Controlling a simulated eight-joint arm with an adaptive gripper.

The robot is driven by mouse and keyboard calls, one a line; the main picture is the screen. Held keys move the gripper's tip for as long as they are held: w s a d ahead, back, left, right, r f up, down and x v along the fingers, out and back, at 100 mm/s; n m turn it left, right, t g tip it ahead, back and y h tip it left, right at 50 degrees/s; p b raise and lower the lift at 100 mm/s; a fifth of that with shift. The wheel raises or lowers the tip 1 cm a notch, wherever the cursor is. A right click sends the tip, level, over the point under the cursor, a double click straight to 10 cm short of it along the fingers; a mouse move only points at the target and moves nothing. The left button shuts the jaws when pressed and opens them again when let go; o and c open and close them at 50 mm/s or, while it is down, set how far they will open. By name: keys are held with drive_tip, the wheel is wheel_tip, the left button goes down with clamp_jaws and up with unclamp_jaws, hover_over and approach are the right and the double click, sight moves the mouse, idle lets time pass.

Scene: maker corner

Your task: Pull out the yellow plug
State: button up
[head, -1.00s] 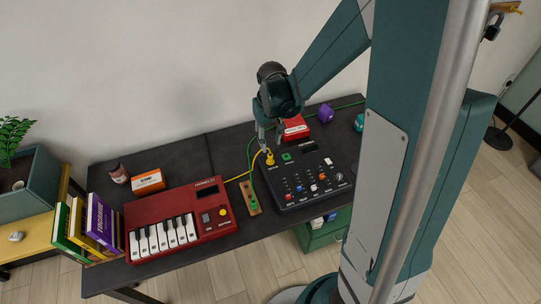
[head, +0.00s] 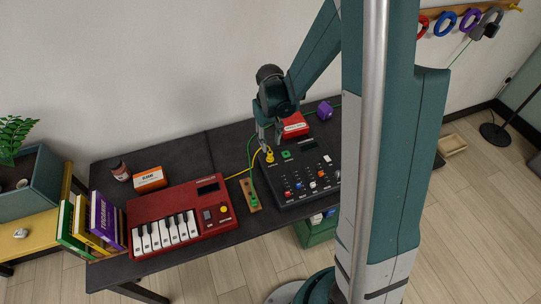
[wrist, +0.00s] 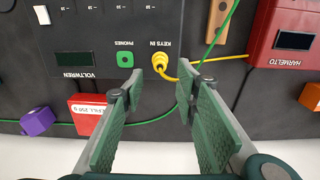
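The yellow plug (head: 270,158) sits at the KEYS IN socket on the back left of the black control box (head: 311,191). It also shows in the wrist view (wrist: 160,60), with its yellow cable (wrist: 222,58) running right to the red keyboard. My gripper (head: 270,146) is just above the plug, pointing down. In the wrist view my gripper (wrist: 161,82) is open, with its fingertips apart on either side of the plug. I see no contact with it. A green cable (wrist: 215,38) passes close to the right finger and partly behind it.
The red keyboard (head: 178,216) stands left of the box, with a wooden strip (head: 250,194) holding a green plug between them. A red box (head: 294,125) and a purple block (head: 325,110) lie behind. My arm hides the table's right end.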

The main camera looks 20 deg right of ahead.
sight(270, 152)
drive_tip(key=shift+f, duration=0.2)
drive_tip(key=shift+f+b, duration=1.3)
drive_tip(key=shift+f, duration=1.2)
drive_tip(key=shift+f+b, duration=1.55)
drive_tip(key=shift+f, duration=0.25)
drive_tip(key=shift+b, duration=0.4)
clamp_jaws()
drive_tip(key=shift+r, duration=0.3)
